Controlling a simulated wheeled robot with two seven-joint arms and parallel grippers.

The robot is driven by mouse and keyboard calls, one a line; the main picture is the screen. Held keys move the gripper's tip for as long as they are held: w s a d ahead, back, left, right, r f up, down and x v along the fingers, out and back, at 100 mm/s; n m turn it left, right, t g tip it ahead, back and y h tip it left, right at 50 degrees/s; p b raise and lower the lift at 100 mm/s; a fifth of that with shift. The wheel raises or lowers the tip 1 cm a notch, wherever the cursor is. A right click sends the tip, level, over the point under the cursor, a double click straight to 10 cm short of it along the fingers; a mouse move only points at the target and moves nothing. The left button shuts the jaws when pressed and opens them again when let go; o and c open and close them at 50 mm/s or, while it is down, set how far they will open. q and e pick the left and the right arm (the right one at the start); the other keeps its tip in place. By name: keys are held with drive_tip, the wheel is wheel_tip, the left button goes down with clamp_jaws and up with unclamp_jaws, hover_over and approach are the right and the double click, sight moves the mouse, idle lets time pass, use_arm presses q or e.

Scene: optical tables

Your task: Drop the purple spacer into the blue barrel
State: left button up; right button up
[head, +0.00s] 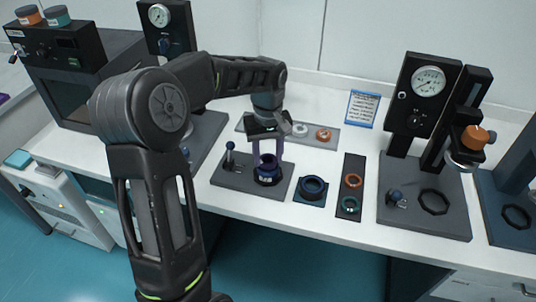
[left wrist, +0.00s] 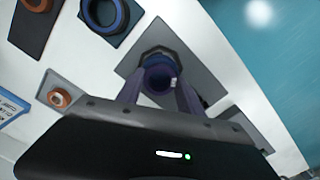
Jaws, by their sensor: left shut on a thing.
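The blue barrel (head: 267,176) stands upright on a grey base plate (head: 230,177) with a small dark-knobbed post at its left. My left gripper (head: 267,158) points down over the barrel, its two fingers on either side of the barrel's mouth. It is shut on the purple spacer (head: 267,159), a ring held at the barrel's top. In the left wrist view the spacer (left wrist: 159,79) sits between the fingertips, with the barrel (left wrist: 157,54) behind it. I cannot tell whether the spacer is partly inside the mouth or just above it. My right gripper is not in view.
A dark blue ring (head: 313,186) on a blue pad stands just right of the base plate. A dark tray (head: 351,187) holds an orange and a green ring. A grey strip (head: 333,143) with small parts lies behind.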

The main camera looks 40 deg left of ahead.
use_arm(q)
drive_tip(key=shift+f, duration=0.1)
idle(0.3)
idle(0.5)
drive_tip(key=o, duration=1.4)
drive_tip(key=shift+r+p, duration=2.25)
drive_tip(key=shift+r, duration=0.8)
